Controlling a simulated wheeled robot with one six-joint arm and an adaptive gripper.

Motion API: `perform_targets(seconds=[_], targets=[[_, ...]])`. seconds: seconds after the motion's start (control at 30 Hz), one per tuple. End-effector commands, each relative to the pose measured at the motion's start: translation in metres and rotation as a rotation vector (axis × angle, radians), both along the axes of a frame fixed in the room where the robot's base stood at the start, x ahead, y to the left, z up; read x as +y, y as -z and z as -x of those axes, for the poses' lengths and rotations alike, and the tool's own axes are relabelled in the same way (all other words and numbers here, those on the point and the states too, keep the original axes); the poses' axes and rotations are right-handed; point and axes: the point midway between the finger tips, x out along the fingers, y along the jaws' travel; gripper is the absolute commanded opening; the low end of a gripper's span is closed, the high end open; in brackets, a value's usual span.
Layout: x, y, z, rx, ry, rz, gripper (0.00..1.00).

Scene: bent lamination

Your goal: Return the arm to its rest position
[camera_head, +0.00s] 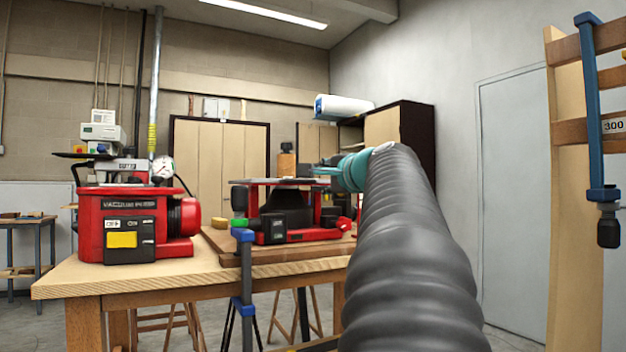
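My arm, covered in a dark grey ribbed sleeve, reaches from the bottom right of the head view toward the workbench. Its teal wrist is in front of the right part of a red and black machine on a board. My gripper (326,171) points left at the wrist's far end, at about the height of the machine's top plate. It is small and partly merged with the background, so its fingers cannot be made out. I cannot see whether it holds anything.
A wooden workbench (75,281) carries a red vacuum press (118,222) at left and the red and black machine (290,236) on a board. A blue clamp (246,290) grips the bench's front edge. A wooden rack with a blue bar clamp (592,110) stands at right.

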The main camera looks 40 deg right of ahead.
Motion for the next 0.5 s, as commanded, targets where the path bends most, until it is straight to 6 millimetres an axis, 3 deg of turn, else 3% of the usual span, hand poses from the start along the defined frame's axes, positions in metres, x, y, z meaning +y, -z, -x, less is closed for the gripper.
perform_targets(seconds=[0.2, 0.5], targets=[[0.0032, -0.0005, 0.0146, -0.001, 0.001, -0.001, 0.35], [0.0036, -0.0003, 0.0152, 0.000, 0.000, -0.001, 0.35]])
